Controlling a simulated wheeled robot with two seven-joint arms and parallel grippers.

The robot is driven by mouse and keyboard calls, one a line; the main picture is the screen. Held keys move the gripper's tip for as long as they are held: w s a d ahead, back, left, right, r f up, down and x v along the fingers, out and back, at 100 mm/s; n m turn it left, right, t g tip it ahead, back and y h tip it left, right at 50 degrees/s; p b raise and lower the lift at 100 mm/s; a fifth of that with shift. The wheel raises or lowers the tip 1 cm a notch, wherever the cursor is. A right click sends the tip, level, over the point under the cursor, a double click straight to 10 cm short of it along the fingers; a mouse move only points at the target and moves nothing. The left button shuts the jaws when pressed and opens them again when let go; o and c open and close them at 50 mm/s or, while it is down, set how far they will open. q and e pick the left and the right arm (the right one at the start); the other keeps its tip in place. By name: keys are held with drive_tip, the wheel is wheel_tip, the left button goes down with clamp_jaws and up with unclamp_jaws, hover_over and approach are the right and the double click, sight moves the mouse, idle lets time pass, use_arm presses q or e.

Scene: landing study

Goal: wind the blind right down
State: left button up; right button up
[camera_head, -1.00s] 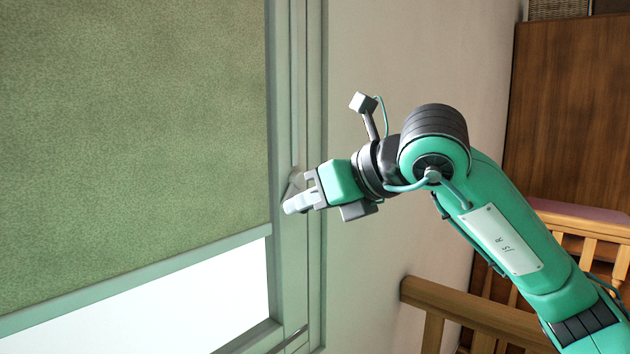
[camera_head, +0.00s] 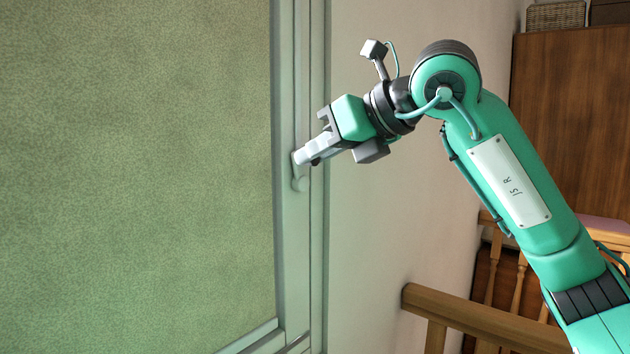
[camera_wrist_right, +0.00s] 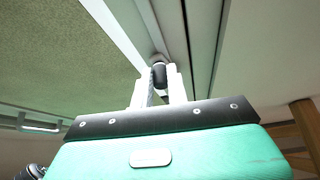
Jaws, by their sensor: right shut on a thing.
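The green blind (camera_head: 140,170) fills the left of the head view and reaches down to the light frame bar at the bottom; no bright glass shows beneath it. It also shows in the wrist view (camera_wrist_right: 60,60). The winder's crank (camera_head: 299,184) sits on the pale green window frame, to the right of the blind. My right gripper (camera_head: 306,156) is at the crank, shut on its handle. In the wrist view the dark handle knob (camera_wrist_right: 159,76) sits between the pale fingers. The fingers partly hide the handle. My left gripper is not in view.
The window frame (camera_head: 316,250) meets a plain wall (camera_head: 375,230) on the right. A wooden railing (camera_head: 470,315) stands below my right arm. A brown wooden cabinet (camera_head: 570,120) with a wicker basket (camera_head: 556,14) on top is at the far right.

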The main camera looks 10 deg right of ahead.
drive_tip(key=o, duration=0.5)
drive_tip(key=shift+w+d+f, duration=0.15)
drive_tip(key=shift+w+d, duration=0.1)
drive_tip(key=shift+d, duration=0.05)
drive_tip(key=o, duration=0.4)
drive_tip(key=shift+w+d, duration=0.1)
drive_tip(key=shift+d, duration=0.1)
drive_tip(key=shift+c, duration=0.2)
drive_tip(key=shift+a, duration=0.1)
drive_tip(key=shift+a, duration=0.1)
drive_tip(key=s+d+b, duration=0.2)
drive_tip(key=s+d, duration=0.1)
drive_tip(key=s, duration=0.2)
drive_tip(key=shift+d, duration=0.4)
